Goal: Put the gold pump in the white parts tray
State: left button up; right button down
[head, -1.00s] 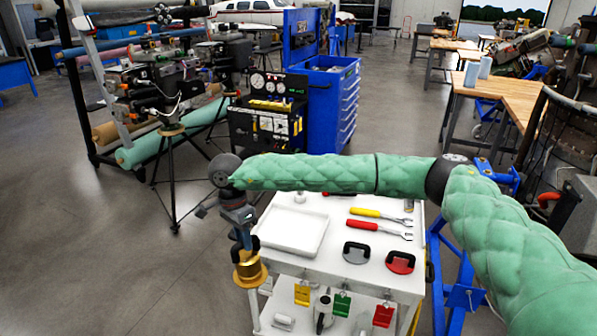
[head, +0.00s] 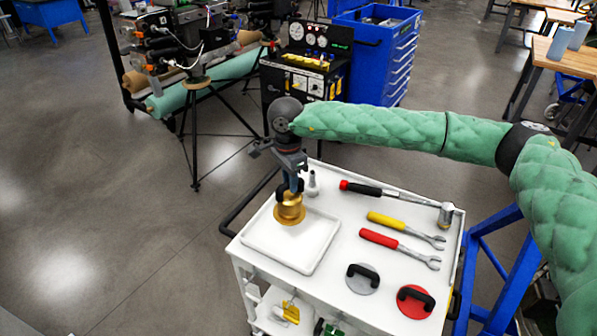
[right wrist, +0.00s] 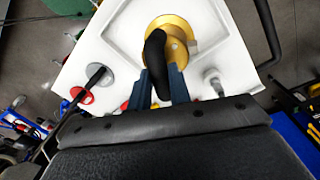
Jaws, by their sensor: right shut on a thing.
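The gold pump (head: 290,212) is a round gold part with a black top, over the far part of the white parts tray (head: 320,254). My right gripper (head: 292,190) comes down from above and is shut on the pump's black upper part. In the right wrist view the gold pump (right wrist: 170,36) sits between the blue-grey fingers (right wrist: 162,84), against the white tray (right wrist: 128,20). I cannot tell whether the pump touches the tray floor or hangs just above it. My left gripper is not in view.
On the white cart right of the tray lie a hammer (head: 375,190), a yellow wrench (head: 400,227), a red wrench (head: 393,244), a grey disc (head: 361,284) and a red disc (head: 414,303) with handles. A small grey fitting (head: 313,184) stands behind the tray.

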aim_at(290, 196)
jog(key=shift+s+a+f, duration=0.1)
jog(key=shift+f, duration=0.3)
notch_tip(290, 196, down, 4)
jog(key=shift+r, duration=0.2)
jog(key=shift+f, duration=0.35)
jog(key=shift+f+b, duration=0.45)
jog(key=shift+f, duration=0.05)
jog(key=shift+f+b, duration=0.35)
jog(key=shift+f, duration=0.05)
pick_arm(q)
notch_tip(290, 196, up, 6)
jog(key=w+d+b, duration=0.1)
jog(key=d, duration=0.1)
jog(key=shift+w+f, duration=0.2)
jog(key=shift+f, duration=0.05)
pick_arm(e)
jog(key=shift+f, duration=0.5)
